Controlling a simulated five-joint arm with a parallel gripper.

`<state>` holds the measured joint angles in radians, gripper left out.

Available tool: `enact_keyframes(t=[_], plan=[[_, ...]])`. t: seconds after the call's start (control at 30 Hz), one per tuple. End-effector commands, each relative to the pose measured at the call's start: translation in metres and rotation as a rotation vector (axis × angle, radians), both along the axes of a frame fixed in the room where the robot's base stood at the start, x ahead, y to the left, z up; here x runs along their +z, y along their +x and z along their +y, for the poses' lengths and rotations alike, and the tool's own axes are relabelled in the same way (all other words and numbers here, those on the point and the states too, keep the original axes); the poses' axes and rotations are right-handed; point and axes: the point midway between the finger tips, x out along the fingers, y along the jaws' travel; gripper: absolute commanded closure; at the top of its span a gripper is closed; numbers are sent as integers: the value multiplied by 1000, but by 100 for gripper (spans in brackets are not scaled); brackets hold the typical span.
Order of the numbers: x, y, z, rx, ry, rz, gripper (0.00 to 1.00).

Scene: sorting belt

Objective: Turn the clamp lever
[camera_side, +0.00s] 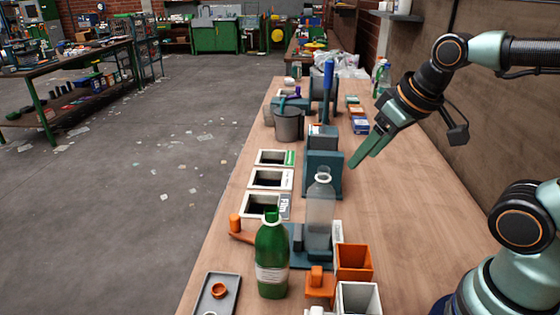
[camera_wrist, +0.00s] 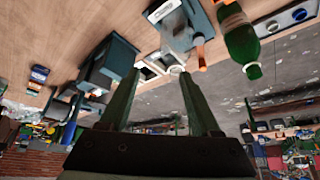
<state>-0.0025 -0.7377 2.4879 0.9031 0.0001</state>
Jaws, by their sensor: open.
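The clamp lever, an orange arm with an upright orange knob (camera_side: 236,223), sticks out to the left of a blue-grey clamp base (camera_side: 318,259) in the side view. A clear bottle (camera_side: 320,212) stands upright at this base, and a green bottle (camera_side: 271,265) in front hides part of the lever. In the wrist view the orange lever (camera_wrist: 200,52) shows near the top, beside the clear bottle (camera_wrist: 177,36). My gripper (camera_side: 362,157) is open and empty, above the bench to the upper right of the clamp and apart from the lever; its fingers also show in the wrist view (camera_wrist: 160,76).
A blue-grey box (camera_side: 322,174) stands behind the clear bottle. Several label-edged bin openings (camera_side: 270,179) line the bench's left side. An orange bin (camera_side: 353,262), a white bin (camera_side: 358,298) and a grey tray (camera_side: 217,294) are in front. The bench's right side (camera_side: 410,215) is mostly clear.

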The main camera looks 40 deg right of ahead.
Motion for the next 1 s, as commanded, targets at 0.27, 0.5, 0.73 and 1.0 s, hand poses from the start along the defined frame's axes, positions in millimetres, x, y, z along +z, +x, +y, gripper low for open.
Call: enact_keyframes(t=[0.27,0.5,0.73,1.0], plan=[[17,42,19,51,0,91,36],[20,97,48,109,-7,192,36],[0,148,82,164,-21,290,36],[-48,195,128,225,-45,402,36]])
